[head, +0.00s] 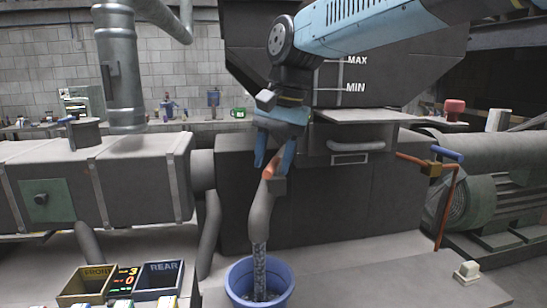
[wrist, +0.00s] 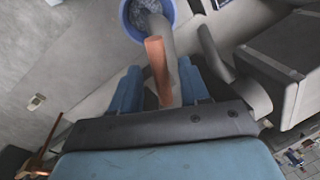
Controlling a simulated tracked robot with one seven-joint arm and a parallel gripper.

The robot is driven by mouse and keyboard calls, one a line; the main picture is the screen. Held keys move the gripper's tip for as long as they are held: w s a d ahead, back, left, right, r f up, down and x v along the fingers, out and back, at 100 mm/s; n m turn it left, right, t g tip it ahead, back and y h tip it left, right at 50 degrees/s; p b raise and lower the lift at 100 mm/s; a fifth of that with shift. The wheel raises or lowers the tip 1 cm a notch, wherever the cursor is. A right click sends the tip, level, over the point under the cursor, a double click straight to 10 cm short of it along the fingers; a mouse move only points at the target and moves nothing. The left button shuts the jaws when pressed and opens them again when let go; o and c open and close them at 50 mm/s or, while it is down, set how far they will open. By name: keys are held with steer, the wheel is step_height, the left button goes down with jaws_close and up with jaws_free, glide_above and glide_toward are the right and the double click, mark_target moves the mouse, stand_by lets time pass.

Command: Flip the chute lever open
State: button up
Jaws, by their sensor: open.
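The orange chute lever (head: 271,167) sits at the top of a grey chute (head: 261,212), in front of the dark machine. It slants in the head view; in the wrist view the lever (wrist: 158,68) points up the picture. My gripper (head: 273,163) is open, its blue fingers pointing down around the lever. In the wrist view my gripper (wrist: 160,85) has one finger on each side of the lever, with visible gaps. The lever's lower end is hidden there by my gripper's body.
FRONT (head: 82,287) and REAR (head: 158,281) bins stand at the lower left. A copper pipe with a blue-handled valve (head: 447,155) is at the right. The dark machine body (head: 330,200) stands behind my gripper. Floor right of the bucket is mostly clear.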

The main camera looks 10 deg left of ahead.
steer(key=shift+f, duration=0.1)
steer(key=shift+c, duration=0.3)
jaws_close()
stand_by(0.4)
